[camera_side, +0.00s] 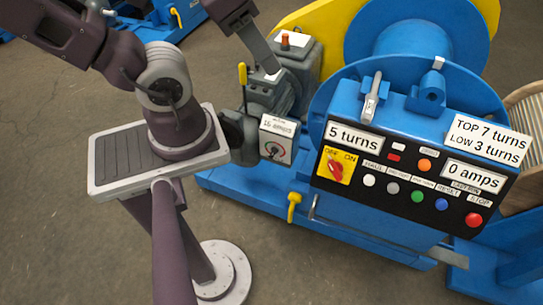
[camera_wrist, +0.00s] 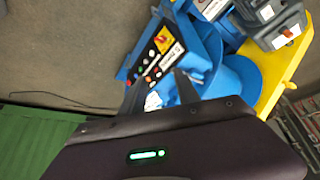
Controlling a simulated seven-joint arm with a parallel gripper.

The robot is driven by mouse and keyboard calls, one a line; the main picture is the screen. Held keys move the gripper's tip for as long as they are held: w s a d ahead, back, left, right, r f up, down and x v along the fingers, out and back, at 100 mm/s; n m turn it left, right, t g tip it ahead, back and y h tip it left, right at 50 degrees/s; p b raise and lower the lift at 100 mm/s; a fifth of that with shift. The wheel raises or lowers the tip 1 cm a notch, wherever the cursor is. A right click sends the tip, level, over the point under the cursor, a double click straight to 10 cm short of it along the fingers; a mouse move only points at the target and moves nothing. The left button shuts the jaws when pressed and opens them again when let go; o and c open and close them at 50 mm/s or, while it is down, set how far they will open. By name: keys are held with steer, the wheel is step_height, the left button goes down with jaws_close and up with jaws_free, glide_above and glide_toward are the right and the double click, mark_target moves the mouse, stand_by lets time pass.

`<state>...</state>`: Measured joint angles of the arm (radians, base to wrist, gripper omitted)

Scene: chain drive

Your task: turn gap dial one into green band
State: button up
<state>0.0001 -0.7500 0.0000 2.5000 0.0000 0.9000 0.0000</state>
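I cannot make out a gap dial or a green band in either view. In the side view a dark part of my arm enters at the top, above the grey motor (camera_side: 272,95); the fingertips are not clear there.
A blue winch with a drum (camera_side: 412,42) and a black button panel (camera_side: 400,186) fills the right. The panel reads "5 turns" and "0 amps". A yellow guard (camera_side: 318,22) stands behind. A yellow-handled lever (camera_side: 242,75) rises beside the motor. Bare floor (camera_side: 50,200) lies left.

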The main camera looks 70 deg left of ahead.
step_height(320, 180, up, 6)
steer(key=n+g+y, duration=0.5)
steer(key=n+y, duration=0.1)
steer(key=n, duration=0.2)
glide_above(273, 154)
steer(key=d, duration=0.3)
step_height(273, 154, down, 62)
steer(key=x, duration=0.7)
steer(key=shift+s+d+f, duration=0.15)
steer(key=shift+s+d, duration=0.05)
steer(key=shift+d, duration=0.1)
steer(key=shift+w+a+f, duration=0.1)
steer(key=shift+a+f, duration=0.15)
steer(key=shift+f, duration=0.2)
